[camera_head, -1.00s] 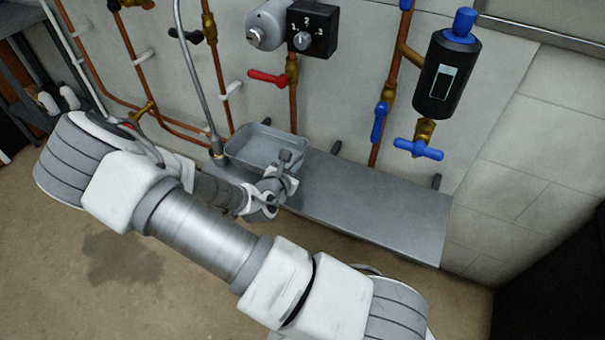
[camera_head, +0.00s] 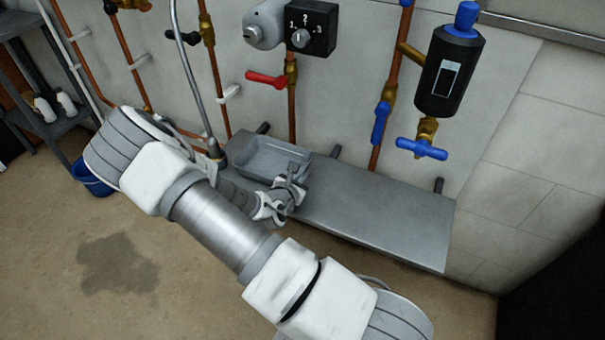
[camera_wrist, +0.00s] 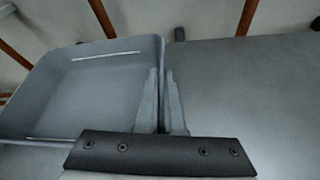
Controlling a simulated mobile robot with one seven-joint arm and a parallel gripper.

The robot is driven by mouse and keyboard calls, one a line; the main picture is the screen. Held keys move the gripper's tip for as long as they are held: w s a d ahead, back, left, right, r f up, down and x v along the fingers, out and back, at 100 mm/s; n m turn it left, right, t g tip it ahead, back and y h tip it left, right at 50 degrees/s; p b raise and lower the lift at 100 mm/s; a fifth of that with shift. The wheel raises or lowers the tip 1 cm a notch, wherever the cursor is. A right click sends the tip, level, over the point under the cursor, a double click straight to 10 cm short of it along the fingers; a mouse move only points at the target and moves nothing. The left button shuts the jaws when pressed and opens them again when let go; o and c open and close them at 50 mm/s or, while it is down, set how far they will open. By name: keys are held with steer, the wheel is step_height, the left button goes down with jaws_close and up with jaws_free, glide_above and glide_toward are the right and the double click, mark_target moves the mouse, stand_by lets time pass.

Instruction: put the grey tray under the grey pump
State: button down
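The grey tray (camera_head: 262,158) is at the left part of the grey shelf, low against it; I cannot tell whether it fully rests there. The grey pump (camera_head: 264,24), with a black dial box, is on the wall above the tray. My gripper (camera_head: 295,172) is at the tray's right end. In the wrist view the fingers (camera_wrist: 161,95) are close together around the right wall of the tray (camera_wrist: 95,85), one inside and one outside. The tray is empty. My arm hides part of its near side.
The shelf (camera_head: 380,210) is bare to the right of the tray. Above it are a red-handled valve (camera_head: 267,79), blue-handled valves (camera_head: 420,148) and a black cylinder (camera_head: 450,75). A dark stain (camera_head: 118,265) marks the floor.

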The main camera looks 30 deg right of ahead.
steer(key=c, duration=1)
jaws_free()
steer(key=shift+f, duration=0.1)
steer(key=shift+c, duration=0.2)
